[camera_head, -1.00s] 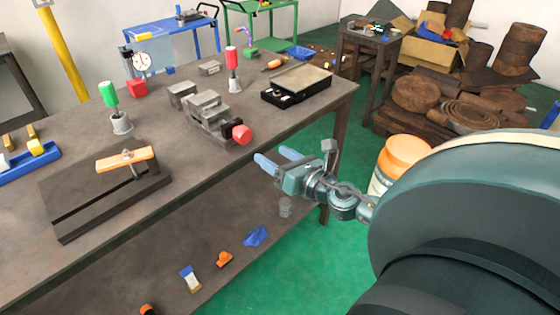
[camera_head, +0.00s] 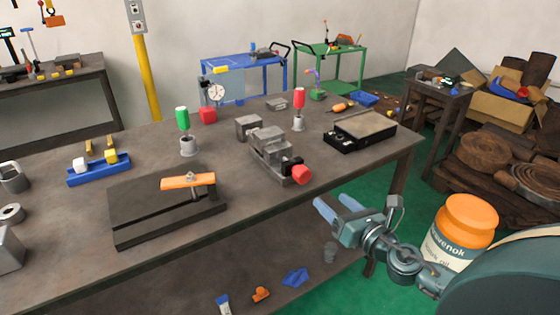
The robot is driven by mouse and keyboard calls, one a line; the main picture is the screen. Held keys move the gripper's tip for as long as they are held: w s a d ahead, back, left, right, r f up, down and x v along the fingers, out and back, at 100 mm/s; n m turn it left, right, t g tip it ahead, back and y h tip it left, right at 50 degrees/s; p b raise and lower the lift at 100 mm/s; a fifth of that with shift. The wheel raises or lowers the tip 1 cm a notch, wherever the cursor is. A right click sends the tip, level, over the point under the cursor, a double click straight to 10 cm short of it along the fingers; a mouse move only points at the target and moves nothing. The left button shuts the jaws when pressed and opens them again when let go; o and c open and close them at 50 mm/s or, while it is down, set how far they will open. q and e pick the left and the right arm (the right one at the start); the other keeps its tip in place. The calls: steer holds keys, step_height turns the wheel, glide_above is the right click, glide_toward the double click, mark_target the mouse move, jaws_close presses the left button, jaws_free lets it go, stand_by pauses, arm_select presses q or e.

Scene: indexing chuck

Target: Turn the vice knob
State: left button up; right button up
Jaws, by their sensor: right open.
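The vice (camera_head: 268,148) is a grey metal block assembly on the workbench, right of the middle. Its red knob (camera_head: 302,174) is at the end facing me, close to the bench's front edge. My right gripper (camera_head: 332,206) is open and empty, with two pale blue fingers pointing left. It is in front of the bench edge, below and to the right of the knob, apart from it. My left gripper is not in view.
On the workbench (camera_head: 70,221), a dark plate with an orange handle (camera_head: 188,181) lies left of the vice. A red-topped post (camera_head: 299,103) stands behind it, and a black tray (camera_head: 360,131) lies to its right. An orange-lidded jar (camera_head: 462,225) stands beside my right arm.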

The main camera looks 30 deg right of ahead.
mark_target(305, 177)
steer(key=w+m, duration=0.4)
steer(key=m, duration=0.5)
steer(key=w+m+p, duration=0.1)
steer(key=w+m, duration=0.3)
steer(key=m, duration=0.6)
steer(key=w+m, duration=0.4)
steer(key=m, duration=0.6)
steer(key=shift+w+a+f+p, duration=0.1)
steer(key=shift+a+p, duration=0.2)
steer(key=shift+p, duration=0.05)
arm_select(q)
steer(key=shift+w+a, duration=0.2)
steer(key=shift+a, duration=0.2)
arm_select(e)
steer(key=shift+w+a+f, duration=0.1)
steer(key=shift+w, duration=0.55)
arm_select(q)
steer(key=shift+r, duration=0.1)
